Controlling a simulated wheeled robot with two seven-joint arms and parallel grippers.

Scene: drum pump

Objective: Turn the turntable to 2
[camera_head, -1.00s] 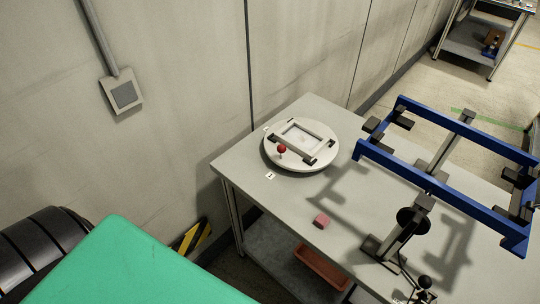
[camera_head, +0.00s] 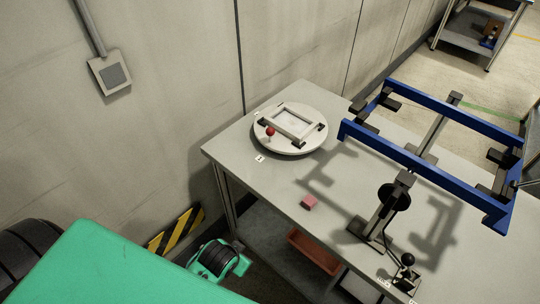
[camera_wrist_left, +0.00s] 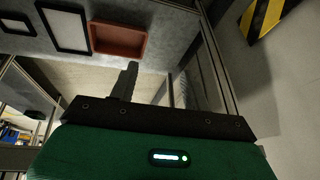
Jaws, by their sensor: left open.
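The turntable (camera_head: 315,141) is a round white disc at the left end of the grey table, with a rectangular frame and dark blocks on top. Its red knob (camera_head: 270,131) stands on the disc's left side. A label reading 1 (camera_head: 259,158) lies on the table in front and left of the disc. Another small label (camera_head: 257,113) behind it is too small to read. My left gripper (camera_wrist_left: 150,82) is open and empty in the left wrist view, low beside the table and apart from the turntable. Its fingertips do not show in the head view. My right gripper is not in view.
A blue frame on a stand (camera_head: 430,160) rises over the table's right part. A pink block (camera_head: 310,202) and a black-knobbed lever (camera_head: 408,259) are on the table. A red-brown tray (camera_head: 314,252) sits on the lower shelf. The wall is close behind.

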